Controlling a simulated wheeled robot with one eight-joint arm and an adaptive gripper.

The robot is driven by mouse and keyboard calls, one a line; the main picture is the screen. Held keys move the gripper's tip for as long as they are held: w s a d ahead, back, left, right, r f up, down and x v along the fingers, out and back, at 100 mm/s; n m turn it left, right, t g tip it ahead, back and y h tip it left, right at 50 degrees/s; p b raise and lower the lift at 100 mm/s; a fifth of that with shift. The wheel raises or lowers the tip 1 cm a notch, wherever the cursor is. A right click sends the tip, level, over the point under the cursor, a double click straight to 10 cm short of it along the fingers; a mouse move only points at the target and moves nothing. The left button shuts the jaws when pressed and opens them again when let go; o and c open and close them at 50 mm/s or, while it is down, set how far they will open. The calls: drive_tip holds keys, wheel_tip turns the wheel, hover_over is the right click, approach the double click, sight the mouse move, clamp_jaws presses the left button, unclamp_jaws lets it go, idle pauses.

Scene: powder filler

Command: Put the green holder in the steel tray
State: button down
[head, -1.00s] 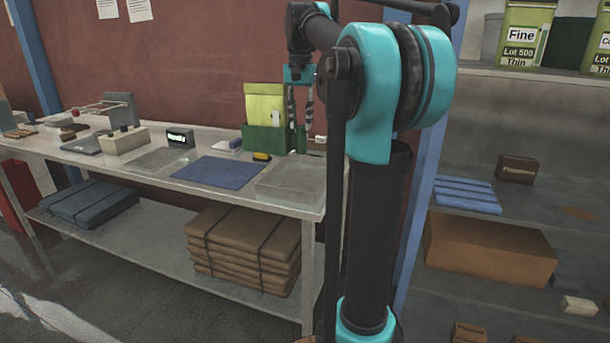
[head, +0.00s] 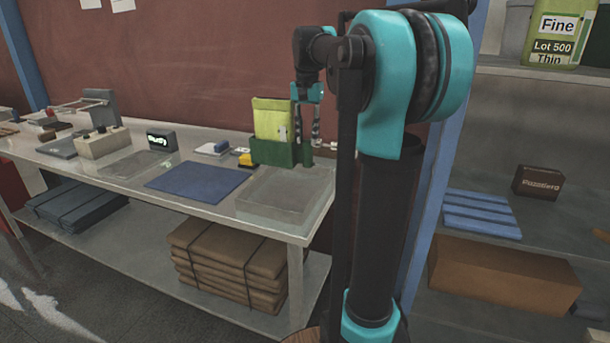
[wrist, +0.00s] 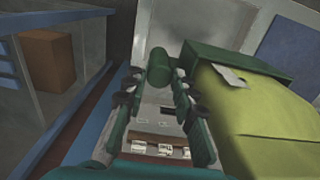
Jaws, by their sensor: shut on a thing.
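The green holder (head: 275,152) is a dark green box with a yellow-green pouch (head: 272,120) standing in it. In the head view it is upright at the back edge of the steel tray (head: 285,208), a shallow grey tray at the table's right end. I cannot tell whether the holder touches anything below. My gripper (head: 308,140) points down at the holder's right side. In the wrist view my gripper (wrist: 160,82) is shut on the holder's green round grip (wrist: 158,64), with the green box (wrist: 235,60) to the right.
A blue mat (head: 195,182) lies left of the tray. A yellow-and-black item (head: 245,159) sits close left of the holder. Shelves with a brown box (head: 500,275) are at the right.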

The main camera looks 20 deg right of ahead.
sight(307, 167)
wheel_tip(307, 167, down, 13)
drive_tip(key=shift+r, duration=0.15)
drive_tip(key=c, duration=1.2)
unclamp_jaws()
wheel_tip(307, 167, up, 12)
drive_tip(key=shift+r, duration=0.1)
drive_tip(key=shift+s, duration=0.2)
